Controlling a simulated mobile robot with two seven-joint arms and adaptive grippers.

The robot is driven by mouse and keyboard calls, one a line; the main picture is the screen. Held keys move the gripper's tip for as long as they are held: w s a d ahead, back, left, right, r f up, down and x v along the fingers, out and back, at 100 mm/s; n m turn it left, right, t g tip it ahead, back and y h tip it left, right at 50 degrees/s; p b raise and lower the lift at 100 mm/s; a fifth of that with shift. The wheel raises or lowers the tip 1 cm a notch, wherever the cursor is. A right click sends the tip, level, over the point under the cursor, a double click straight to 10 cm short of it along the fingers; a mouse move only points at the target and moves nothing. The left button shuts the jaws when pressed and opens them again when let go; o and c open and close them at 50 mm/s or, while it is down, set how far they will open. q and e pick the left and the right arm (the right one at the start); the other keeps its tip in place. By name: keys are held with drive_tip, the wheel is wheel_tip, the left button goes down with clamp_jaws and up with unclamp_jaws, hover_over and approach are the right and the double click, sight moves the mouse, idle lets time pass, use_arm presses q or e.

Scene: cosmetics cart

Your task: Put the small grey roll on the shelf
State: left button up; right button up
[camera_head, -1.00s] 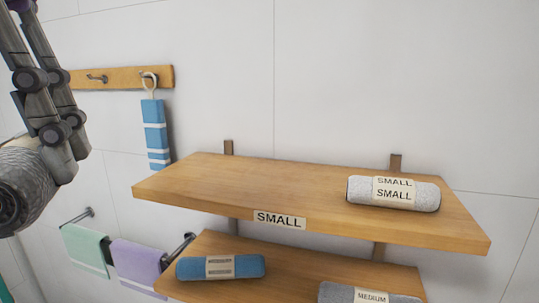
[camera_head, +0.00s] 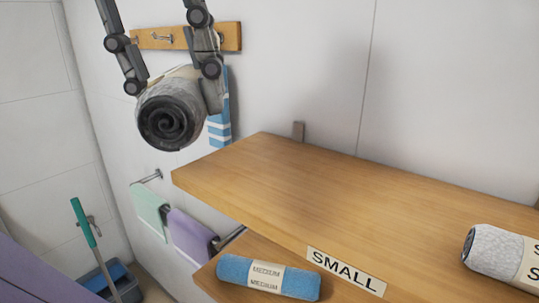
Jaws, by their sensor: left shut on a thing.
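The small grey roll (camera_head: 168,119) is a dark grey rolled towel with its spiral end facing me. My left gripper (camera_head: 176,92) comes down from the top and is shut on the roll, one finger on each side. It holds the roll in the air, left of the top shelf (camera_head: 290,185) in the picture. That wooden shelf has a "SMALL" label (camera_head: 345,270) on its front edge. A light grey roll marked SMALL (camera_head: 497,254) lies at its right end, cut by the picture edge. My right gripper is not in view.
A lower shelf (camera_head: 222,285) holds a blue roll marked MEDIUM (camera_head: 268,277). A wooden hook rail (camera_head: 230,37) with a hanging blue striped towel (camera_head: 219,128) is behind my gripper. Green (camera_head: 148,204) and purple (camera_head: 190,236) towels hang at the left. The top shelf's left and middle are bare.

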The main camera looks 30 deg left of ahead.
use_arm(q)
drive_tip(key=w+a+f, duration=0.1)
drive_tip(key=w+f, duration=0.1)
drive_tip(key=w, duration=0.2)
drive_tip(key=w+a+f, duration=0.1)
drive_tip(key=w+f, duration=0.2)
drive_tip(key=w, duration=0.1)
drive_tip(key=w+a+f+b, duration=0.1)
drive_tip(key=w+f, duration=0.2)
drive_tip(key=shift+w+f, duration=0.25)
drive_tip(key=shift+w, duration=0.15)
drive_tip(key=shift+w+f, duration=0.35)
drive_tip(key=shift+f, duration=0.15)
drive_tip(key=x, duration=0.3)
drive_tip(key=shift+s+a, duration=0.2)
drive_tip(key=shift+a, duration=0.1)
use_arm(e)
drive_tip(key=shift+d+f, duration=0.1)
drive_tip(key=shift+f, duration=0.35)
use_arm(q)
drive_tip(key=shift+f, duration=0.2)
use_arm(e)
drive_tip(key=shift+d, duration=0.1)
use_arm(q)
drive_tip(key=o, duration=1.2)
